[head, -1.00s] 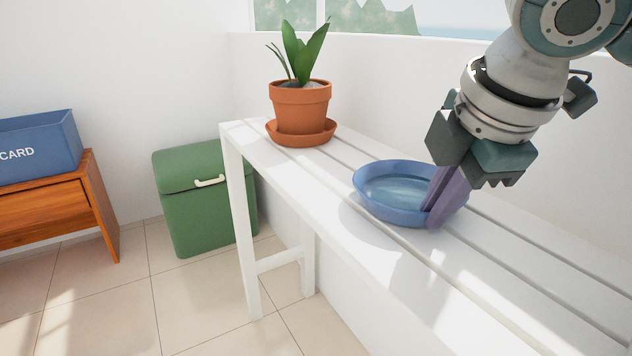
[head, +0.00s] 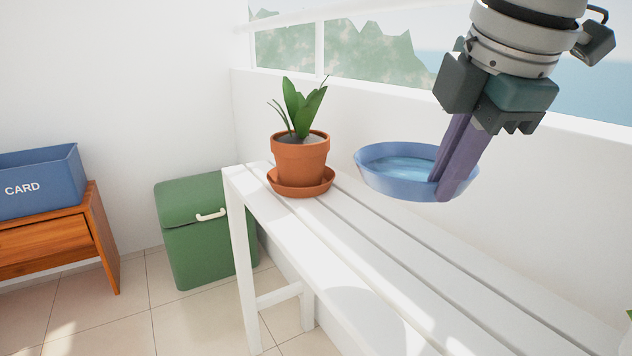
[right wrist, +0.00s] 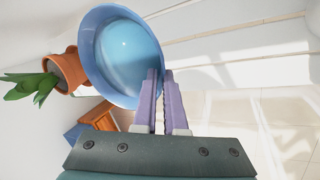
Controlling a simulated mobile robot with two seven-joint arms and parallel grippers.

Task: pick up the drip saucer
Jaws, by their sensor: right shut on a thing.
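The blue drip saucer (head: 385,183) is a round shallow dish, held in the air above the white slatted bench. My right gripper (head: 446,190) is shut on its right rim, with one purple finger inside the wall and one outside. In the right wrist view the saucer (right wrist: 93,60) hangs at the upper left of the fingertips (right wrist: 159,74), its glossy inside facing the camera. A second, terracotta saucer (head: 320,189) stands under the potted plant on the bench. My left gripper does not show.
The white bench (head: 400,265) is clear below the blue saucer. A terracotta pot with a green plant (head: 300,158) stands at its far end. A green lidded bin (head: 205,240), a wooden cabinet (head: 50,238) and a blue CARD box (head: 40,185) are to the left. A white wall runs behind.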

